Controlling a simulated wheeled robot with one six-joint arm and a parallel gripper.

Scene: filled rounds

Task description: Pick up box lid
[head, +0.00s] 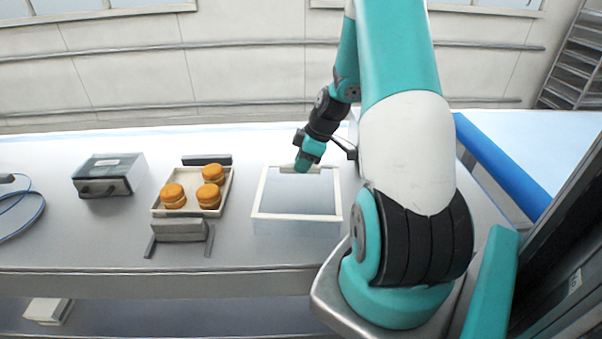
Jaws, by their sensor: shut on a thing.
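The box lid (297,217) has a white frame around a pale, see-through-looking panel. It is on the right of the work table, in the middle of the head view. My gripper (304,168) reaches down to the far edge of the lid and is shut on it. The fingertips are small here and partly hidden by the gripper's body. I cannot tell whether the lid rests on the table or is slightly raised. An open white box (154,208) to its left holds three orange-brown rounds (212,195).
A grey block (180,230) with dark rails stands before the box, and a dark bar (207,159) lies behind it. A grey case (108,175) with a handle and a blue cable (30,215) are further left. The table (100,245) is bare along its front.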

